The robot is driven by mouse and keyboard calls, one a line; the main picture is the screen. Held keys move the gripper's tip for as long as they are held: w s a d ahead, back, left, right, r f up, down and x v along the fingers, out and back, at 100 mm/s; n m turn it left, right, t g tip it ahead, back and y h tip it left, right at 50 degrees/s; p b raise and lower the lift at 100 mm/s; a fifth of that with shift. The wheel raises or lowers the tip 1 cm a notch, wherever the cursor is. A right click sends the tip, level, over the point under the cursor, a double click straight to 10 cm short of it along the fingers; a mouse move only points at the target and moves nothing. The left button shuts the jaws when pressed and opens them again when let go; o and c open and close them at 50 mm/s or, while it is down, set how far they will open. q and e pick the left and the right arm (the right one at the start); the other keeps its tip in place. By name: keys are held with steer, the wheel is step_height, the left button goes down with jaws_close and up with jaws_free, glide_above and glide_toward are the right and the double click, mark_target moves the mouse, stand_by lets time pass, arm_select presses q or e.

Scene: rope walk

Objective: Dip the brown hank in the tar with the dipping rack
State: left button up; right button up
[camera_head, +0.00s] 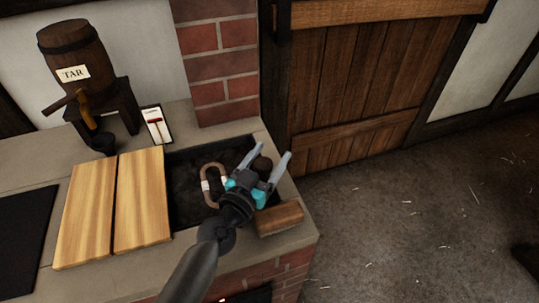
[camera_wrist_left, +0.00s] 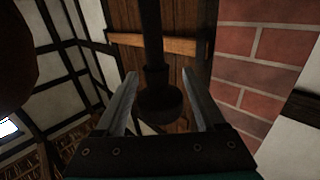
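The brown hank (camera_head: 213,171) is a bent loop with pale bands, at the dark tar basin (camera_head: 185,196) left of my left gripper. I cannot tell whether it touches the tar. My left gripper (camera_head: 272,152) is open over the basin's right side. A dark round knob (camera_head: 262,164) shows between its fingers; the left wrist view shows a dark rod with a wide round end (camera_wrist_left: 159,102) there, apparently not clamped. It may be part of the dipping rack, which I cannot make out clearly. My right gripper is not in view.
A barrel marked TAR (camera_head: 75,52) stands on a dark stand at the back left. Two pale boards (camera_head: 114,207) lie left of the basin. A wooden block (camera_head: 280,218) sits at the front right corner. A small white gauge (camera_head: 156,125) stands behind.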

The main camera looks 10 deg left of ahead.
arm_select(q)
steer(key=shift+o, duration=0.4)
steer(key=v, duration=1.5)
steer(key=shift+s+b, duration=0.2)
steer(key=shift+b, duration=0.1)
